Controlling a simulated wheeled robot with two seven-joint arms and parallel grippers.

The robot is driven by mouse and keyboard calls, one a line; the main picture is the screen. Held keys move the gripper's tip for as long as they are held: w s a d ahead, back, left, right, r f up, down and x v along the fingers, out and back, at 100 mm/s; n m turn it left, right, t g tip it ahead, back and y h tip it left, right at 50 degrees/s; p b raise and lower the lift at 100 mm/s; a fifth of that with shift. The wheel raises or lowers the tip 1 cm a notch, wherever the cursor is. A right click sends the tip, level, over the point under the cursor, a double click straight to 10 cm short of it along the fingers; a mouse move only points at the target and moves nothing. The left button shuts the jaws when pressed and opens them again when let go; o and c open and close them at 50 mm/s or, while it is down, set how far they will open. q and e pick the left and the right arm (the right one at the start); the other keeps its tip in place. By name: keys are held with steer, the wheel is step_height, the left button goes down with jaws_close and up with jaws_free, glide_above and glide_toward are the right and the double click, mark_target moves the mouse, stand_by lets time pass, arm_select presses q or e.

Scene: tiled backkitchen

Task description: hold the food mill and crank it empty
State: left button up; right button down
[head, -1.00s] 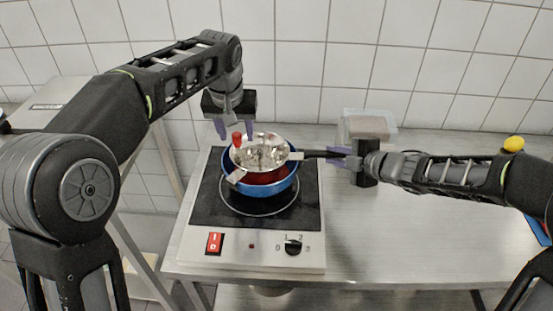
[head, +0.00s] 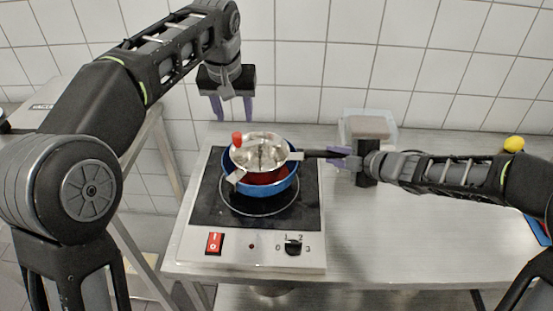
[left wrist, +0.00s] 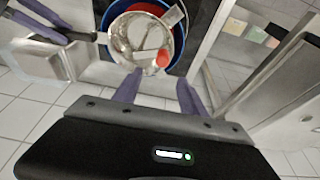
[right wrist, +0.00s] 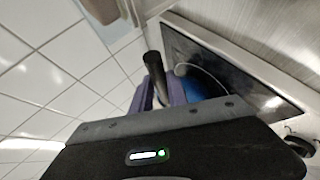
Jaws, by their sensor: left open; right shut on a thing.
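The metal food mill (head: 268,146) sits on top of a blue pot (head: 290,185) on the hotplate. Red contents (head: 266,177) show in the pot below it. The mill's crank has a red knob (head: 237,138), on the mill's left; in the left wrist view the knob (left wrist: 163,58) is just beyond my fingertips. My left gripper (head: 234,116) is open and empty, above and behind the mill. My right gripper (head: 338,158) is shut on the mill's dark handle (head: 315,154); that handle also shows in the right wrist view (right wrist: 153,65).
The hotplate (head: 310,215) has a red switch (head: 215,242) and a black dial (head: 293,247) in front. A clear container (head: 385,138) stands behind my right gripper, and a yellow lemon-like item (head: 514,143) lies at the far right. The steel counter (head: 400,230) is clear right of the hotplate.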

arm_select(q)
steer(key=shift+r, duration=1.15)
arm_select(e)
steer(key=c, duration=1.2)
jaws_free()
arm_select(q)
steer(key=shift+r+p, duration=0.5)
arm_select(e)
steer(key=v, duration=0.7)
steer(key=shift+s+d+r, duration=0.2)
steer(key=shift+s, duration=0.1)
